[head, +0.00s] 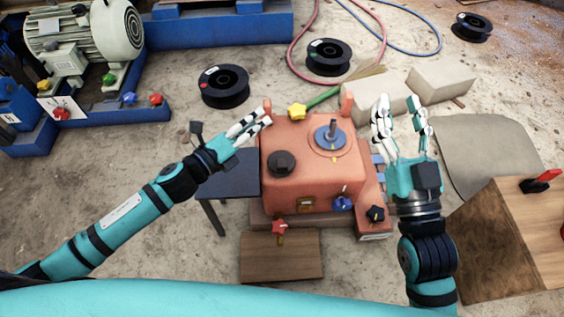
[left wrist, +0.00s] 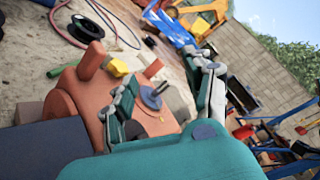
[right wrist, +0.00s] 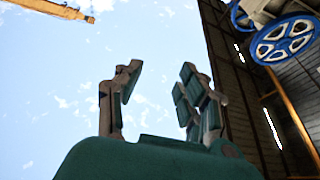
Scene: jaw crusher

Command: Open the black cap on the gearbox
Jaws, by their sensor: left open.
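The orange gearbox (head: 335,183) stands in the middle of the head view, and part of it shows in the left wrist view (left wrist: 85,98). The black cap (head: 282,162) sits on its top at the near left; I cannot make it out clearly in the left wrist view. My left gripper (head: 257,122) is open and empty above the gearbox's far left edge, beyond the cap. Its spread fingers also show in the left wrist view (left wrist: 168,85). My right gripper (head: 399,114) is open and empty to the right of the gearbox, fingers pointing up, with sky between them in the right wrist view (right wrist: 155,88).
A blue round flange with a shaft (head: 331,136) stands on the gearbox top. Star knobs in yellow (head: 297,110), red (head: 280,227), blue (head: 342,202) and black (head: 376,213) surround it. A wooden box (head: 510,235) stands at the right. Cable spools (head: 224,87) lie behind.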

